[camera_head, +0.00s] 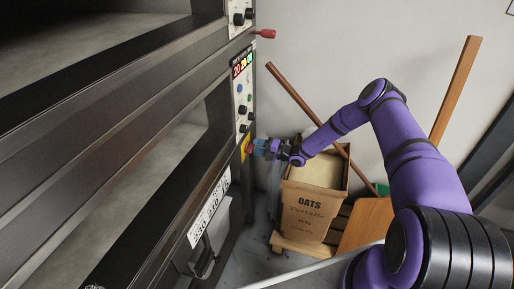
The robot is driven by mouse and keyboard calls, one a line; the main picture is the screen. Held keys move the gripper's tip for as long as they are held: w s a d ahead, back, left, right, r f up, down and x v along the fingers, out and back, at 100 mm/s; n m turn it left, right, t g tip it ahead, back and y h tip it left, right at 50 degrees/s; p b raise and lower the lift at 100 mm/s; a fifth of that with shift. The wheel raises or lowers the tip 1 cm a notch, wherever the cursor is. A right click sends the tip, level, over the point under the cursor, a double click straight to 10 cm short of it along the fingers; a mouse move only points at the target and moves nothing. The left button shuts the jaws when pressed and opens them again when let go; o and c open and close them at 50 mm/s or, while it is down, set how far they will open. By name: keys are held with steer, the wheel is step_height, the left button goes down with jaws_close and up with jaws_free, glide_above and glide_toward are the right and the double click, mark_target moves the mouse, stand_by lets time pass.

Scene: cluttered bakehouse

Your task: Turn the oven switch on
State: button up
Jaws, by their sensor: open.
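The deck oven fills the left side, with a narrow control panel (242,95) on its right front post. The panel has a lit display (242,64), small coloured buttons and black knobs (242,111). Below the knobs is a yellow plate (244,143) with a bit of red on it, which looks like the oven switch; it is partly hidden by my gripper. My gripper (257,148) is open, with its fingertips right at this plate. I cannot tell whether they touch the switch or stand around it. The switch's position is not readable.
A red handle (265,33) sticks out from the oven post above. A cardboard OATS box (308,213) stands on a wooden pallet (296,247) below my forearm. A wooden pole (292,94) and a plank (456,88) lean on the wall. Bare wall is behind my arm.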

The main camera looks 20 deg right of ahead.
steer(key=v, duration=1)
